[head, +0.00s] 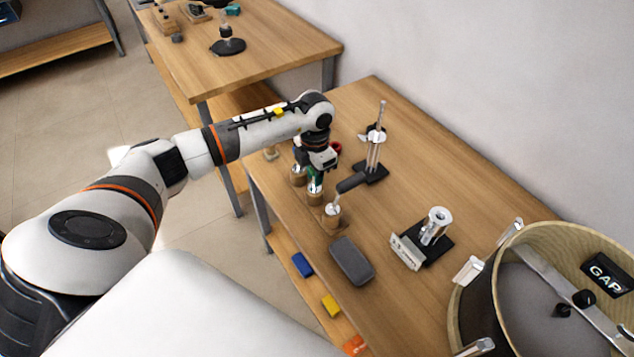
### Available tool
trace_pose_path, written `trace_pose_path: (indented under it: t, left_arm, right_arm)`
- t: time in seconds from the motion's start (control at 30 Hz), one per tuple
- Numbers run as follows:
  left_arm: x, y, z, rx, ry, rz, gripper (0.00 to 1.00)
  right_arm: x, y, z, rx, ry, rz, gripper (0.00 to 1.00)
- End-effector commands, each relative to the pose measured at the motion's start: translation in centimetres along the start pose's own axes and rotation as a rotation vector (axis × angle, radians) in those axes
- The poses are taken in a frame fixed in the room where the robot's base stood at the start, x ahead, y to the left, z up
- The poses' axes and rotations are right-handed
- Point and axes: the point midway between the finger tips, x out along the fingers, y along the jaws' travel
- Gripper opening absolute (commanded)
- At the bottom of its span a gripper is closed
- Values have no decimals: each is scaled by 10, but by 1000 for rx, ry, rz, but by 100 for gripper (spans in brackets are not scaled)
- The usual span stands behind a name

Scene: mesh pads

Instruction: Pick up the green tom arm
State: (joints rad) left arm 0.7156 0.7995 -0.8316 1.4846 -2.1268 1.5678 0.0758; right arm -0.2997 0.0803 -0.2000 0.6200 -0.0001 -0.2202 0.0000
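The green tom arm (317,174) shows only as a small green patch just below my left gripper, above the middle one of a row of wooden holders. My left gripper (315,168) points down over this row near the left edge of the table. Its fingers are small and overlap the green part, so I cannot tell whether they are open or shut on it. The lower end of the tom arm looks metallic and sits at the wooden holder (315,198). My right gripper is not in view.
Beside the holders, a dark-gripped metal part (351,183) leans toward a stand with upright rods (374,150). A grey case (351,261), a metal clamp on a black base (436,228) and a large drum (473,285) occupy the nearer table. The table's right back area is clear.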

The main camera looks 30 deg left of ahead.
Motion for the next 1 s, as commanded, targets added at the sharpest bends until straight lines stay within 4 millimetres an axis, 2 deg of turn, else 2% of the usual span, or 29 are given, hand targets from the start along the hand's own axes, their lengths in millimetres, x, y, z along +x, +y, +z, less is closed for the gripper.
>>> trace_pose_path:
  t: [0.07, 0.37, 0.47, 0.8, 1.0]
  left_arm:
    - [0, 0, 0, 0, 0, 0, 0]
    - [-4, 0, -1, 0, 3, -1, 0]
    - [-15, -1, -1, 1, 6, -2, 0]
    - [-80, -1, -1, 1, 6, -3, 0]
    - [-106, -1, 0, 0, 3, -1, 0]
  right_arm:
    - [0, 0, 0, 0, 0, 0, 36]
    - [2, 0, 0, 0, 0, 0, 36]
    - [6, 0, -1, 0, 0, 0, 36]
    - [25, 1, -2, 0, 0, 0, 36]
    - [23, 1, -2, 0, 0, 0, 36]
